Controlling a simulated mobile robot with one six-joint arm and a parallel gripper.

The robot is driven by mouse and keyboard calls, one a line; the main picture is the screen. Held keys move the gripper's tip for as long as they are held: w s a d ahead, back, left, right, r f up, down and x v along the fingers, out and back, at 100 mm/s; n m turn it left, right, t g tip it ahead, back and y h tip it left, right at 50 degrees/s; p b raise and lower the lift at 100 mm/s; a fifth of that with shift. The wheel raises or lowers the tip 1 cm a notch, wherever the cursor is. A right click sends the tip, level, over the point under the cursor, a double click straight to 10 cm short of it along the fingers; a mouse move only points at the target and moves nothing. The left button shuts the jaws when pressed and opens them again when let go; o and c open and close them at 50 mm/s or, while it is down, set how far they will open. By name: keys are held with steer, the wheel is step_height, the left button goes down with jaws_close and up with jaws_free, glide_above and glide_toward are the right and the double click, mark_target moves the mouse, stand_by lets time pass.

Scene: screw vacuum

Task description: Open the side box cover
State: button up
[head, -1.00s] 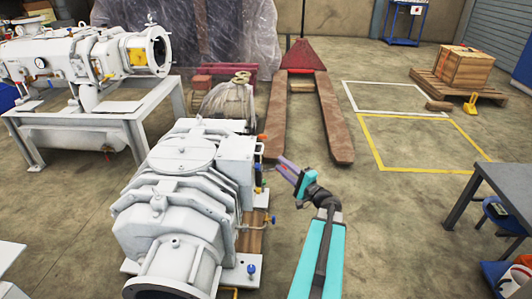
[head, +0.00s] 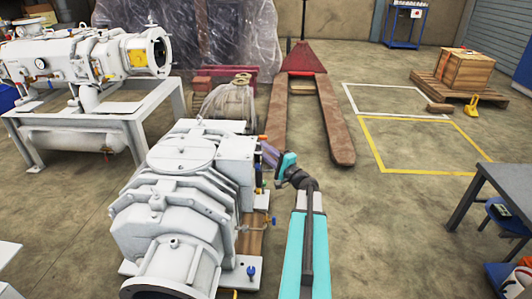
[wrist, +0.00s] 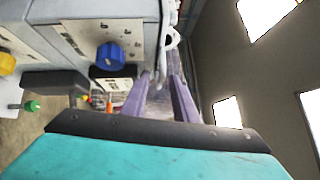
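The white screw vacuum pump (head: 172,195) stands on the floor at the lower left of the head view. Its side box (head: 237,158) is the upright white box on the pump's right side. In the wrist view the box (wrist: 85,20) fills the upper left, with a blue knob (wrist: 110,56) on it. The box looks closed; its cover's seam is unclear. My gripper (head: 268,153) is beside the box's right side, close to it. Its two purple fingers (wrist: 161,85) look apart, with a gap between them. A pale curved part (wrist: 171,39) shows by the fingertips; contact is unclear.
A red pallet jack (head: 304,62) stands behind, its forks pointing toward me. Another white machine (head: 100,55) is on a stand at left. A table (head: 490,195) is at right. The yellow-marked floor (head: 420,148) is clear.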

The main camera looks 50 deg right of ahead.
steer(key=shift+c, duration=0.4)
jaws_close()
stand_by(1.1)
